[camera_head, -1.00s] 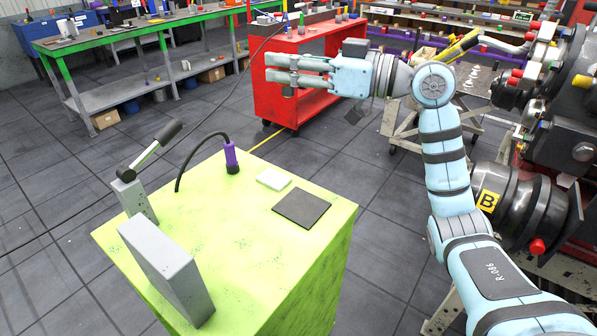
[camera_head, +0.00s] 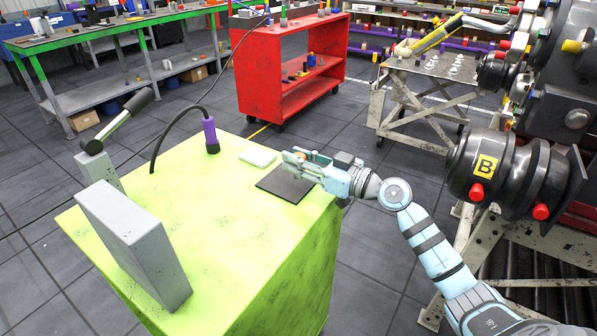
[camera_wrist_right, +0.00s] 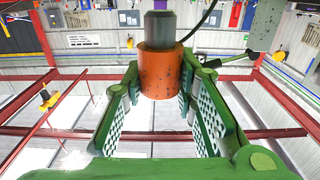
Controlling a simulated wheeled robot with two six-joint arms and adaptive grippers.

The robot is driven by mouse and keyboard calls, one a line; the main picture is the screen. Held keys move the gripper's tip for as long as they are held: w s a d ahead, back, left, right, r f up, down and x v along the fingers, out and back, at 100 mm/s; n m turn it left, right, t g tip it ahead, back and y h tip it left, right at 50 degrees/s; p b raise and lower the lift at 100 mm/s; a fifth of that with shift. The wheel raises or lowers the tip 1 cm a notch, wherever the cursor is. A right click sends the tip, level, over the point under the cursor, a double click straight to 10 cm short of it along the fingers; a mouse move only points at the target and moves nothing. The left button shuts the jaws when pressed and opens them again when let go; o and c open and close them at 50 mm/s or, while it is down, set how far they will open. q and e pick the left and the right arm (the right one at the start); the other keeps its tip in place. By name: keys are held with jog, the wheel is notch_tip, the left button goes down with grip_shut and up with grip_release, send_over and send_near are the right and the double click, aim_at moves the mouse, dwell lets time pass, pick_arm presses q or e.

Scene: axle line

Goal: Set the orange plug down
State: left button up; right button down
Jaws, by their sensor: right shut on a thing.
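My right gripper (camera_head: 292,158) is at the right end of the green bench top, low over the dark square pad (camera_head: 285,184). In the right wrist view its fingers are shut on the orange plug (camera_wrist_right: 160,72), a short orange cylinder with a dark grey top. In the head view the fingers mostly hide the plug. I cannot tell whether the plug touches the pad. My left gripper is not in view.
On the green bench (camera_head: 215,235) a white block (camera_head: 257,157) lies beside the pad. A purple connector (camera_head: 210,136) with a black cable stands further left. A grey box (camera_head: 135,245) and a lever (camera_head: 118,120) are at the left. The middle is clear.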

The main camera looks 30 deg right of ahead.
notch_tip(320, 180, down, 2)
jog(key=shift+f+b, duration=0.2)
jog(key=shift+b, duration=0.2)
jog(key=c, duration=1.3)
grip_release()
